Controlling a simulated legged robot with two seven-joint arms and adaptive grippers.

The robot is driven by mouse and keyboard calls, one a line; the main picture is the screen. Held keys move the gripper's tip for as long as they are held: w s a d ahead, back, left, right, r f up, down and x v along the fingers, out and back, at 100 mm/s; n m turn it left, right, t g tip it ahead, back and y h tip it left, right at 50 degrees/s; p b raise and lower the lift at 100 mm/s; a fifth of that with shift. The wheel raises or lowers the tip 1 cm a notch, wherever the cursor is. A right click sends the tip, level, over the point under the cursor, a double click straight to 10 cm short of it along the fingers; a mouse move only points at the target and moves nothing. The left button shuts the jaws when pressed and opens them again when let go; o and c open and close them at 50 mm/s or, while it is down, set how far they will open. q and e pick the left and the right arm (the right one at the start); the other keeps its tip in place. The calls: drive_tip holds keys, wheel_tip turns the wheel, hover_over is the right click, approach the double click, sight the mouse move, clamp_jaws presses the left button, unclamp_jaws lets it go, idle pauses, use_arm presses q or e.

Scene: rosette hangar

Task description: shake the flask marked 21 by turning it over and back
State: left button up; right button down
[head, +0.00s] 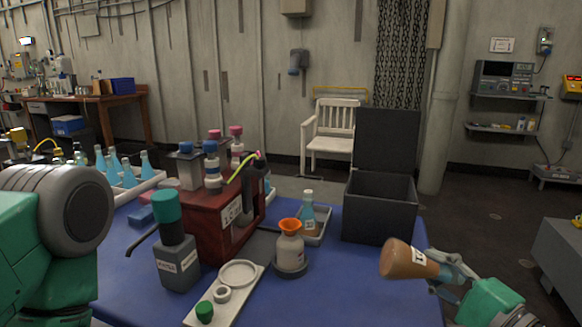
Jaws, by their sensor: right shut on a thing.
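A flask with brown contents (402,260) is in the head view at the lower right, over the right edge of the blue table. It lies tilted almost on its side, its broad end to the left and its narrower end to the right. It bears a white label with dark marks, turned sideways and too small to read surely. My right gripper (455,275) is shut on the flask near its narrow end, which the fingers partly hide. The flask is held clear of the table. My left arm comes in at the left edge; its gripper is out of view.
On the blue table (350,292) stand a red-brown labelled carrier (210,235), a grey dispenser bottle (176,262), a white bottle with an orange funnel (290,245), a blue flask (308,215) in a tray and an open dark box (379,208). The front right tabletop is clear.

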drive_tip(key=n+p, duration=0.2)
drive_tip(key=r+n+g+p, duration=0.1)
drive_tip(key=p, duration=0.1)
drive_tip(key=shift+n+g, duration=0.3)
drive_tip(key=shift+n, duration=0.1)
drive_tip(key=shift+f+n+h+p, duration=0.25)
drive_tip(key=shift+n+h+p, duration=0.15)
drive_tip(key=shift+n, duration=0.1)
drive_tip(key=n+p, duration=0.2)
drive_tip(key=n+g+h+p, duration=0.1)
drive_tip(key=n+p, duration=0.1)
drive_tip(key=p, duration=0.1)
drive_tip(key=shift+r+g+h, duration=0.2)
drive_tip(key=shift+g+h, duration=0.1)
drive_tip(key=shift+a+n+h+p, duration=0.1)
drive_tip(key=shift+n+h+p, duration=0.2)
drive_tip(key=shift+n+p, duration=0.15)
drive_tip(key=shift+f+n, duration=0.3)
drive_tip(key=shift+n, duration=0.05)
use_arm(q)
wheel_tip(320, 180, up, 12)
drive_tip(key=shift+r, duration=0.1)
